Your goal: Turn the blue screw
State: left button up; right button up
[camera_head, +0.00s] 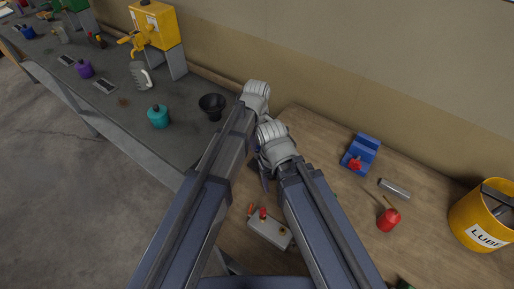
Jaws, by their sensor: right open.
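I cannot make out a blue screw for certain. A blue block-like fixture (365,147) with a small red part at its front sits on the wooden table, right of my arms. My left gripper (258,103) is at the far end of the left arm, near the seam between the dark bench and the wooden table; its fingers are mostly hidden and their state is unclear. My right gripper (264,168) is lower, close beside the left arm and above the wooden table. It is open, mostly hidden by its wrist, with nothing visible in it.
A grey box (269,231) with red and orange knobs lies under my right arm. A metal cylinder (394,188), a red oil can (388,220) and a yellow LUBE bucket (480,218) stand right. A black funnel (212,104), teal jug (158,116) and yellow dispenser (156,26) are left.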

pick_arm(q)
jog(key=shift+f, duration=0.2)
grip_shut()
dwell(0.6)
